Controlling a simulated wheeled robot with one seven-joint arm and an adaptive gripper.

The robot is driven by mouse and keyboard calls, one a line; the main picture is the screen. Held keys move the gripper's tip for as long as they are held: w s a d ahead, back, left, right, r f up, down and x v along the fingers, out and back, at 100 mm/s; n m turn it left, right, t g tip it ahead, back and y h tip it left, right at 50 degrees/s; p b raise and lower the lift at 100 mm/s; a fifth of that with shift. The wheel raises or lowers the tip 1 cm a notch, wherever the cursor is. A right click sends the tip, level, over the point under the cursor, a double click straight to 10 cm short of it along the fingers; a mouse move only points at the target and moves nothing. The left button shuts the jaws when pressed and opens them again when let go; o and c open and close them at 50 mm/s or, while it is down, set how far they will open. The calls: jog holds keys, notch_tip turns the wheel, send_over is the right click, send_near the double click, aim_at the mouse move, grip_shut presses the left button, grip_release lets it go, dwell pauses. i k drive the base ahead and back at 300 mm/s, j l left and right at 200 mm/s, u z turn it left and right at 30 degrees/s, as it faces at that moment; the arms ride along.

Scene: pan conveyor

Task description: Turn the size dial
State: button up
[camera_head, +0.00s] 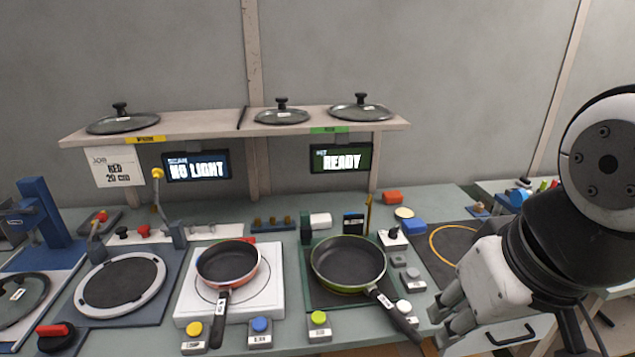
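Two dial-like knobs show in the head view, and I cannot read which is the size dial. The other is a round black knob with a red handle (55,333) at the bottom left. My gripper (447,318) is at the lower right, in front of the table and right of the green pan's handle. It is apart from both knobs. Its fingers are seen at an angle, so their gap is unclear, and no held object shows.
A red-rimmed pan (229,263) sits on a white plate unit, and a green-rimmed pan (348,262) on a dark green pad. Its handle reaches toward my gripper. Yellow, blue and green buttons line the front. Lids rest on a shelf (220,124) above screens reading "NO LIGHT" and "READY".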

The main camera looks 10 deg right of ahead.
aim_at(393, 234)
jog(key=i+l, duration=0.75)
jog(key=i, duration=0.1)
